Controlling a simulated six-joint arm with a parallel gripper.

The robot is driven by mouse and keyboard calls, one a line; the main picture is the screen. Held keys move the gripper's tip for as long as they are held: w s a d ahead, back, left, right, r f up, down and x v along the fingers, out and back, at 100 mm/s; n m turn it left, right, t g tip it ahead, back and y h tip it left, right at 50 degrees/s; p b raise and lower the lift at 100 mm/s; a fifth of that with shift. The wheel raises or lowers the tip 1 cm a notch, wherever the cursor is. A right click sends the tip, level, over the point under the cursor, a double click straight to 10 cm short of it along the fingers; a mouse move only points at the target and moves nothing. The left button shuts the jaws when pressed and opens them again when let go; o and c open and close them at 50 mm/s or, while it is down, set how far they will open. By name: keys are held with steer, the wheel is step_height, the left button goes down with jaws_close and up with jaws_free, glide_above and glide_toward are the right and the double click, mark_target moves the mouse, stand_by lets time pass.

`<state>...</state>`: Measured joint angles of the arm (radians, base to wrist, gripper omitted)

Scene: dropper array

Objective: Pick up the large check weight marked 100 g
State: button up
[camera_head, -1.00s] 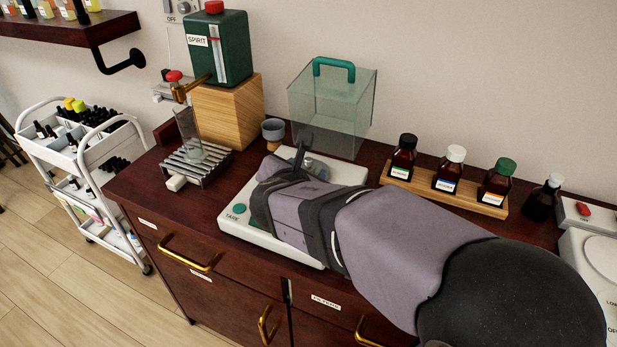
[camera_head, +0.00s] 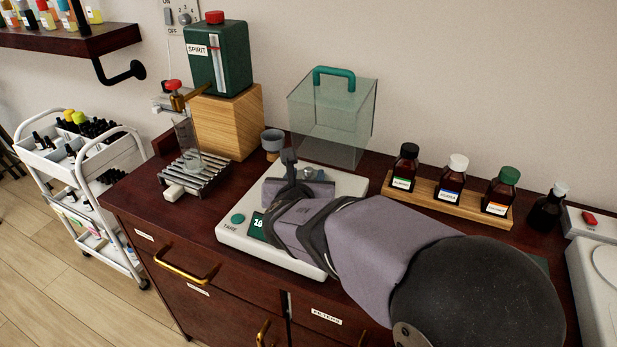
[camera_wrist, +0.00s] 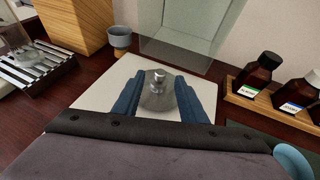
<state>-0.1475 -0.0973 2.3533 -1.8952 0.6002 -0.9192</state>
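The metal weight (camera_wrist: 158,76) shows in the wrist view as a shiny knob above a round grey metal surface, over the white balance (camera_wrist: 95,93). I cannot read a marking on it, nor tell whether that surface is its body or the weighing pan. My gripper (camera_wrist: 160,77) is open, with one blue finger on each side of the weight and gaps between. In the head view my gripper (camera_head: 289,158) is low over the balance (camera_head: 345,187), and my wrist hides most of the pan and part of the green display (camera_head: 257,224), which starts with "10".
A clear cover with a green handle (camera_head: 333,115) stands behind the balance, with a small grey cup (camera_head: 272,140) to its left. A slatted rack (camera_head: 208,178) with a glass is at left. A wooden bottle rack (camera_head: 447,202) stands at right.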

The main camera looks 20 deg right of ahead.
mark_target(308, 174)
steer(key=shift+f+x, duration=0.25)
steer(key=shift+x, duration=2.3)
steer(key=shift+s, duration=0.1)
jaws_close()
